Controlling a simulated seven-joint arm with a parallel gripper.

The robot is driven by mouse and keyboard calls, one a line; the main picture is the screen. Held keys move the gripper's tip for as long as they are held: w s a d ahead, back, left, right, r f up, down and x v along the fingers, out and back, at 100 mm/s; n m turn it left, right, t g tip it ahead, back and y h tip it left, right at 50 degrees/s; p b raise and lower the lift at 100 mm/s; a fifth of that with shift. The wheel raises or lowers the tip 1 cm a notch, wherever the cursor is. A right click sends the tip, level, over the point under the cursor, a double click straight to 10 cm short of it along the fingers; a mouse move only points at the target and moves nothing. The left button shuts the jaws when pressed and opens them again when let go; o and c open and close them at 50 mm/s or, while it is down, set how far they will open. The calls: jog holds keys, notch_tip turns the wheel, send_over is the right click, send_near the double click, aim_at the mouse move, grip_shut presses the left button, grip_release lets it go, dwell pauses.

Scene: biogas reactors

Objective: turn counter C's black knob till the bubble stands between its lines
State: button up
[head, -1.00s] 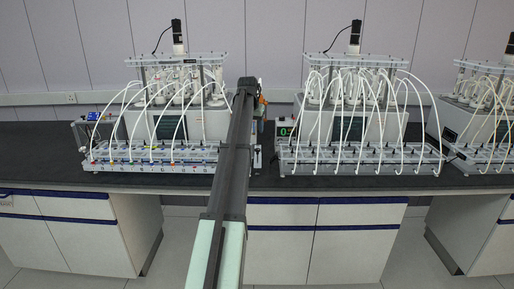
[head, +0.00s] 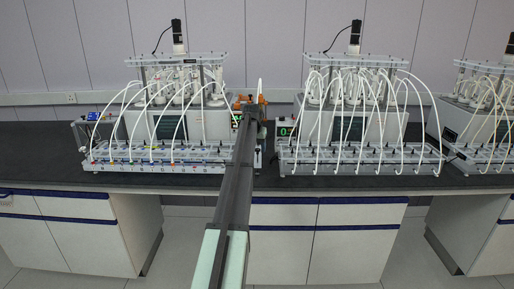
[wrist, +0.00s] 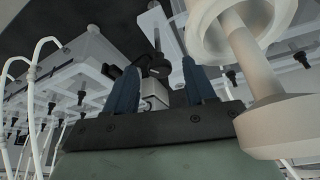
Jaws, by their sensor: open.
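My gripper (wrist: 159,68) shows in the wrist view with two dark blue fingers apart. A black knob-like part (wrist: 154,66) lies between the fingertips, with a small pale block (wrist: 153,95) below it in the picture. I cannot tell whether the fingers touch the black part. No bubble or lines can be made out. In the head view my gripper (head: 249,106) is at the gap between the left and middle reactor units, where my arm hides much of the equipment. A small green display (head: 237,117) shows beside it. No label C is legible.
A large white flanged cylinder (wrist: 256,70) stands close on the right in the wrist view. The left rack (head: 150,168) and middle rack (head: 360,168) carry many white tubes. A display box (head: 286,131) stands right of my arm. The black bench front (head: 330,182) is clear.

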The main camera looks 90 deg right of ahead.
grip_shut()
dwell(0.6)
jog(key=shift+w+m, duration=0.1)
jog(key=shift+m, duration=0.2)
jog(key=m+g, duration=0.1)
jog(key=m, duration=0.3)
jog(key=shift+w+d+g+y, duration=0.15)
jog(key=shift+g+y, duration=0.25)
jog(key=shift+m+g+y, duration=0.3)
jog(key=shift+m+y, duration=0.2)
jog(key=shift+m, duration=1.2)
